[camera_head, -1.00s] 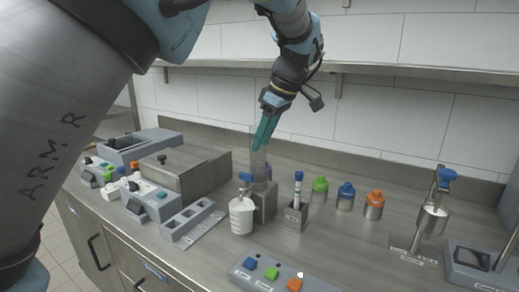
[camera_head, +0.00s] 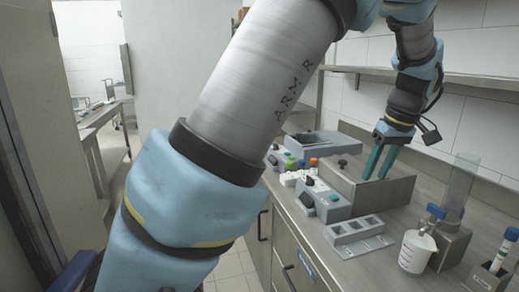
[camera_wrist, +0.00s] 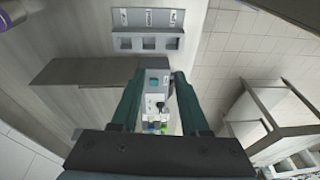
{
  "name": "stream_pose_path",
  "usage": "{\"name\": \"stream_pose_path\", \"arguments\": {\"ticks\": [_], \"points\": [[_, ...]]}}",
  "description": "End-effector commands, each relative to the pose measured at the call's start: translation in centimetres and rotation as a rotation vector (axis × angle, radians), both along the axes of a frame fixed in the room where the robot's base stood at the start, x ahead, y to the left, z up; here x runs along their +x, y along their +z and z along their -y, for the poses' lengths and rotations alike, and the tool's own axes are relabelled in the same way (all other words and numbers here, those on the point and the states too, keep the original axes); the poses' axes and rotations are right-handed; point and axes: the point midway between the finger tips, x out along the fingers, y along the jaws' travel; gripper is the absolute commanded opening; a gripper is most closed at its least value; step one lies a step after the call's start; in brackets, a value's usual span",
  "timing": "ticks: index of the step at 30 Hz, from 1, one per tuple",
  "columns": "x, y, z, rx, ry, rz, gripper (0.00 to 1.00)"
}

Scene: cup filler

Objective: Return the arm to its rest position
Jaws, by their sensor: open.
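In the wrist view my gripper (camera_wrist: 160,88) also shows open fingers, with counter devices seen beyond the gap. My arm runs across the middle of the head view, large and close to the camera, and hides part of the room.
A wall shelf (camera_head: 460,80) runs behind my gripper. Open floor (camera_head: 233,268) lies left of the counter.

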Motion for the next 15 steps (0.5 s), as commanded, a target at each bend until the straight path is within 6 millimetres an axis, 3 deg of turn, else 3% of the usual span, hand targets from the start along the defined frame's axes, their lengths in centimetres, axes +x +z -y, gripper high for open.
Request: {"name": "stream_pose_path", "arguments": {"ticks": [1, 6, 11, 15], "points": [[1.5, -0.6, -3.0, -0.005, 0.002, -0.028, 0.45], [4.0, -2.6, -11.3, -0.032, -0.049, -0.087, 0.45], [4.3, -4.2, -18.7, -0.062, -0.102, -0.118, 0.45], [3.4, -5.4, -24.7, -0.085, -0.15, -0.123, 0.45]]}}
